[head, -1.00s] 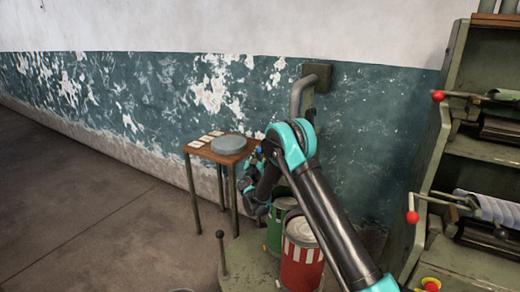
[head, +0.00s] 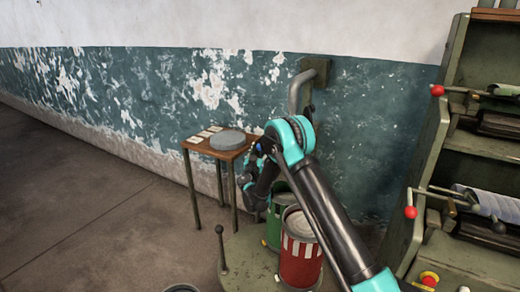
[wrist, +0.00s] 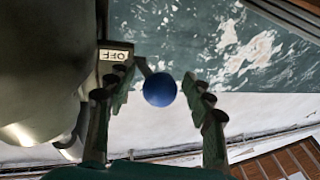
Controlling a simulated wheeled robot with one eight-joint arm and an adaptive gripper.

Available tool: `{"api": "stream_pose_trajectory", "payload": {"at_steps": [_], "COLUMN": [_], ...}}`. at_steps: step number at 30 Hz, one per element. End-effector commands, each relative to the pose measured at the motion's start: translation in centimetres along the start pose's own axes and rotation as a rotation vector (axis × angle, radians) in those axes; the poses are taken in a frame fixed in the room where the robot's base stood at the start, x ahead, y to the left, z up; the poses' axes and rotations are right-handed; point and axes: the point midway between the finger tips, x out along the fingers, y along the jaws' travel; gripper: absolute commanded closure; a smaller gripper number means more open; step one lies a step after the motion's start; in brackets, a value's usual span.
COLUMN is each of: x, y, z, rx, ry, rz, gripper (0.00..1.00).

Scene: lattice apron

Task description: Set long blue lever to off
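In the wrist view, a round blue knob (wrist: 159,89) shows at the end of a thin dark rod. It appears between the two fingers of my gripper (wrist: 176,103). The fingers stand apart, with a visible gap on either side of the knob. I cannot tell how deep between them it sits. A pale label reading OFF (wrist: 114,55) is on a dark mount just left of the rod. In the head view, my arm hides the knob, and my fingertips cannot be made out.
A grey pipe (head: 295,92) runs from a wall box (head: 316,70). A small wooden table (head: 190,146) holds a grey round lid (head: 227,139). Green (head: 274,230) and red-striped (head: 300,262) cans stand below my arm. A green machine (head: 425,180) with red-knobbed levers stands right. Floor at left is clear.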

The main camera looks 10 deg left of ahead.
Motion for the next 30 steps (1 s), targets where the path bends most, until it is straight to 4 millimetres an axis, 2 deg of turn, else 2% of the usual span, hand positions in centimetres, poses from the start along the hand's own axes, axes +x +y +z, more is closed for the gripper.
{"api": "stream_pose_trajectory", "payload": {"at_steps": [8, 11, 21, 25, 30], "x": [-0.6, -1.9, -8.7, -10.6, -11.8], "y": [-0.1, -0.1, -0.1, -0.1, 0.0], "z": [0.0, 0.0, 0.0, 0.0, 0.0], "rx": [0.000, 0.001, 0.001, 0.000, 0.000], "ry": [0.000, 0.000, 0.000, 0.000, 0.000], "rz": [-0.001, -0.002, -0.002, -0.002, 0.000], "gripper": [0.48, 0.48, 0.48, 0.48, 0.48]}}
